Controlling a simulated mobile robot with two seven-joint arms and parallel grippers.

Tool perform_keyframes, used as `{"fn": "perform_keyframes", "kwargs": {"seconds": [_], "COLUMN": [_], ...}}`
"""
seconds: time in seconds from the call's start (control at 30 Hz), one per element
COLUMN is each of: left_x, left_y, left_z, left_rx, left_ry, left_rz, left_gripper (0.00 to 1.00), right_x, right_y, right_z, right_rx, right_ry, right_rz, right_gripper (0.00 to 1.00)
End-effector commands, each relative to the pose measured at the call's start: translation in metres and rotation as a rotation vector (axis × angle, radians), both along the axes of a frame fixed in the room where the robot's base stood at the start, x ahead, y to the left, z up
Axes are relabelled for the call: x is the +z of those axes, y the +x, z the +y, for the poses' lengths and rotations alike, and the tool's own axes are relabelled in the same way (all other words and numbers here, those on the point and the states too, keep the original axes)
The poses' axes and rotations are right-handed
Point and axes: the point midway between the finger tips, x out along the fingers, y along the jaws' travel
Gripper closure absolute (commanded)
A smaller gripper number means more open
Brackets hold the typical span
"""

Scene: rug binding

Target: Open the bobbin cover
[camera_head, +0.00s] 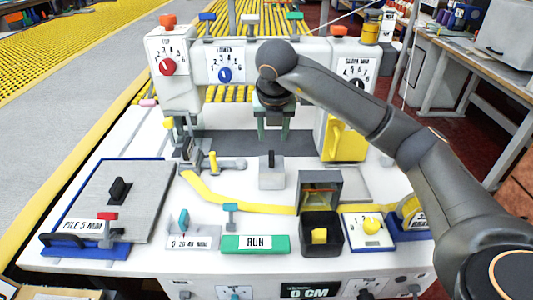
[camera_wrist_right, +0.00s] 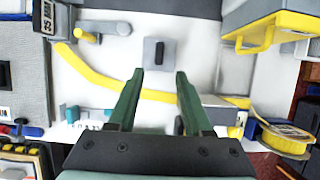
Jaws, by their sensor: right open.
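A small light-grey square plate with an upright dark handle (camera_head: 271,178) lies on the white machine bed. It may be the bobbin cover, but no label confirms this. In the right wrist view the same plate (camera_wrist_right: 149,60) lies flat just beyond the fingertips. My right gripper (camera_head: 273,138) is above the bed behind the plate, its green fingers pointing down. A yellow cover with a handle (camera_head: 343,142) stands to the right on the machine. My left gripper is out of view.
A yellow binding strip (camera_head: 253,208) crosses the bed in front of the plate. The machine head (camera_head: 215,62) rises behind.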

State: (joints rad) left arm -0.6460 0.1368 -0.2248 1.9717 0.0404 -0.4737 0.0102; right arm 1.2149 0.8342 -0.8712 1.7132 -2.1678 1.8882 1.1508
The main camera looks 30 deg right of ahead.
Motion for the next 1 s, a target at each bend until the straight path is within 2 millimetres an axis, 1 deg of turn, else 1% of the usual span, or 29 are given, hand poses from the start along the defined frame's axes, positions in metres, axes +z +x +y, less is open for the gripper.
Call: {"fn": "perform_keyframes", "kwargs": {"seconds": [0.03,0.1,0.3,0.4,0.5,0.7,0.93,1.0], "left_x": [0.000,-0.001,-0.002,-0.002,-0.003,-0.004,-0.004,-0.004], "left_y": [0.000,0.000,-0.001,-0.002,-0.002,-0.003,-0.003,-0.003], "left_z": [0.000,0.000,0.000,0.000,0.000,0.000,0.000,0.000], "left_rx": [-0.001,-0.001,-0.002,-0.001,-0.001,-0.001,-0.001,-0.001], "left_ry": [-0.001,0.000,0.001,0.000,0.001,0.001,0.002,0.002], "left_rz": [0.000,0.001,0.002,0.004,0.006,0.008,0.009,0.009], "left_gripper": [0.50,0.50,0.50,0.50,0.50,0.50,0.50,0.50], "right_x": [-0.011,-0.025,-0.062,-0.077,-0.087,-0.096,-0.096,-0.096], "right_y": [0.002,0.007,0.020,0.026,0.030,0.033,0.033,0.033], "right_z": [-0.002,-0.005,-0.013,-0.016,-0.018,-0.020,-0.020,-0.020], "right_rx": [-0.002,-0.002,0.001,0.002,0.003,0.004,0.004,0.004], "right_ry": [0.001,0.001,0.003,0.003,0.003,0.003,0.003,0.004], "right_rz": [0.006,0.006,0.005,0.004,0.003,0.002,0.002,0.001], "right_gripper": [0.50,0.50,0.50,0.50,0.50,0.50,0.50,0.58]}}
